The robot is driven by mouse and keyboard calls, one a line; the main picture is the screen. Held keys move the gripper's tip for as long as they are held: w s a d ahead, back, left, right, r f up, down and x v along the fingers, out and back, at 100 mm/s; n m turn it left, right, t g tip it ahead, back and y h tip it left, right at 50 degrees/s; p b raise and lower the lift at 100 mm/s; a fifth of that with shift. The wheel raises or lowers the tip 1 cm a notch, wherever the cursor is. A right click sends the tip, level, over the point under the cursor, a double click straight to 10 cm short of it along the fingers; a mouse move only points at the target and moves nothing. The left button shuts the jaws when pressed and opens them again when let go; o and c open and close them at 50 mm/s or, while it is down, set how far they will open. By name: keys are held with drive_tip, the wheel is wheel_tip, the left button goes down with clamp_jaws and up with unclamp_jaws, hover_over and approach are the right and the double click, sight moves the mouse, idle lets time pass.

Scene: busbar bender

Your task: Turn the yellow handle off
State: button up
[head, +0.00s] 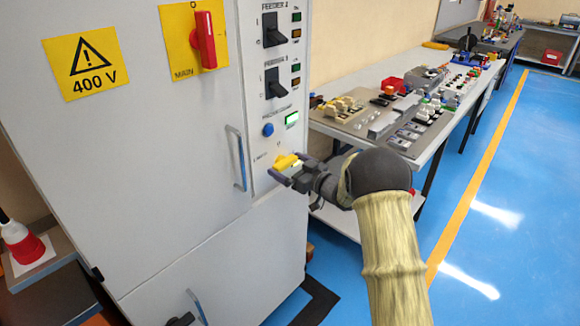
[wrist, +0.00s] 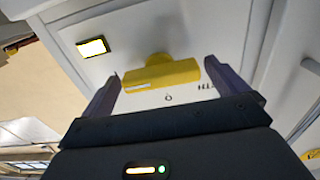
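The yellow handle (head: 285,161) sits low on the narrow right-hand panel of the grey cabinet. In the wrist view the handle (wrist: 160,74) is a yellow bar on a round yellow hub, lying crosswise in front of my gripper. My gripper (head: 293,173) is at the handle in the head view and partly covers its surroundings. In the wrist view my gripper (wrist: 163,70) is open, with one finger near each end of the bar. I cannot tell whether the fingers touch it. A "0" mark and partial lettering show beside the handle.
A lit indicator (wrist: 92,46) is near the handle. A door bar (head: 237,158) stands out at left. A workbench (head: 432,150) with parts is at right.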

drive_tip(key=c, duration=0.8)
drive_tip(key=shift+o, duration=0.2)
drive_tip(key=shift+f+n+b, duration=0.1)
drive_tip(key=shift+n+b, duration=0.3)
drive_tip(key=shift+b, duration=0.05)
drive_tip(key=n+b, duration=0.3)
drive_tip(key=shift+f+n, duration=0.15)
drive_tip(key=shift+n, duration=0.15)
drive_tip(key=n+b, duration=0.4)
drive_tip(key=b, duration=0.1)
drive_tip(key=n+b, duration=0.5)
drive_tip(key=n, duration=0.1)
drive_tip(key=shift+f+b, duration=0.1)
drive_tip(key=shift+b, duration=0.2)
drive_tip(key=n+b, duration=0.3)
drive_tip(key=shift+r+n, duration=0.2)
drive_tip(key=shift+n, duration=0.1)
drive_tip(key=o, duration=0.9)
drive_tip(key=shift+r, duration=0.1)
